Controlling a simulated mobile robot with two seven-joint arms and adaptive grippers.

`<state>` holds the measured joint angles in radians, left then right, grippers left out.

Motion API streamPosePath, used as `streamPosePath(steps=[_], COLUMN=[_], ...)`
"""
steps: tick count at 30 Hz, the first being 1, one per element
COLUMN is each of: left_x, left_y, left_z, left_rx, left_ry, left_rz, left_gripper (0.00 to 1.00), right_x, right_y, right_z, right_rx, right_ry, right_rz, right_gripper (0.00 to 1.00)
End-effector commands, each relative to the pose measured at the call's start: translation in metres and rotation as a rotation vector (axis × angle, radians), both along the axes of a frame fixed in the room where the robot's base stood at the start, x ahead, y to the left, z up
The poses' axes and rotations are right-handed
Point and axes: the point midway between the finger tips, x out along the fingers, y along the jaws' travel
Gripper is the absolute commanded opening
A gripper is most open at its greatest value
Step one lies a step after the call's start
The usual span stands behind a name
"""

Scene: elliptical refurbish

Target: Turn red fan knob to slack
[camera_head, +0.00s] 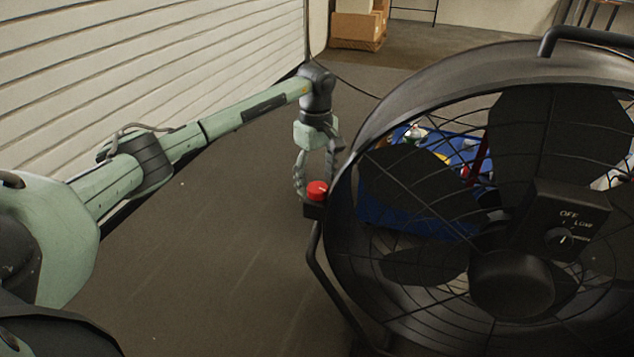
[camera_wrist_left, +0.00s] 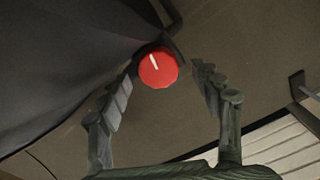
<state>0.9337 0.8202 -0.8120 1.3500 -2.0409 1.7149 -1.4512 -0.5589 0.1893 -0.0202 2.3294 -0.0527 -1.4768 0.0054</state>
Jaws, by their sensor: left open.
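The red knob (camera_head: 317,190) sits on a small black mount at the left side of the large black drum fan (camera_head: 345,215). A pale line marks the knob's top. My left gripper (camera_head: 314,182) comes down from above at the knob, its fingers on either side of it. In the left wrist view the red knob (camera_wrist_left: 158,68) shows just beyond the open fingertips (camera_wrist_left: 166,78), closer to the left finger. Whether a finger touches it I cannot tell. My right gripper is not in view.
The fan's control box (camera_head: 562,220) with a small dial faces me at the right. A blue container (camera_head: 400,205) with items stands behind the fan grille. A white slatted wall (camera_head: 130,60) runs along the left. Cardboard boxes (camera_head: 358,28) stand at the back. The floor left of the fan is clear.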

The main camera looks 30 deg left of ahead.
Motion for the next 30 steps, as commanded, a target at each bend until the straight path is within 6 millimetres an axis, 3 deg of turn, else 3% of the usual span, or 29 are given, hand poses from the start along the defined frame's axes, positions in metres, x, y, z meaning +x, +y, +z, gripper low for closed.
streamPosePath(steps=[5, 13, 25, 30], left_x=[-0.0001, 0.0001, 0.0, -0.0001], left_y=[-0.0007, -0.0004, -0.0003, -0.0002], left_z=[-0.0137, -0.0151, -0.0148, -0.0145], left_rx=[-0.001, -0.001, 0.0, 0.0], left_ry=[0.0, -0.001, -0.001, -0.001], left_rz=[0.0, 0.0, 0.0, 0.007], left_gripper=[0.65, 0.65, 0.15, 0.15], right_x=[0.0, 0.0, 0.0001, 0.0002], right_y=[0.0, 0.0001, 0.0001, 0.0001], right_z=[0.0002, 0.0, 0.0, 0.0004], right_rx=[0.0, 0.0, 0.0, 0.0], right_ry=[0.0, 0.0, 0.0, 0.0], right_rz=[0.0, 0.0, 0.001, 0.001], right_gripper=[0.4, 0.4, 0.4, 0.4])
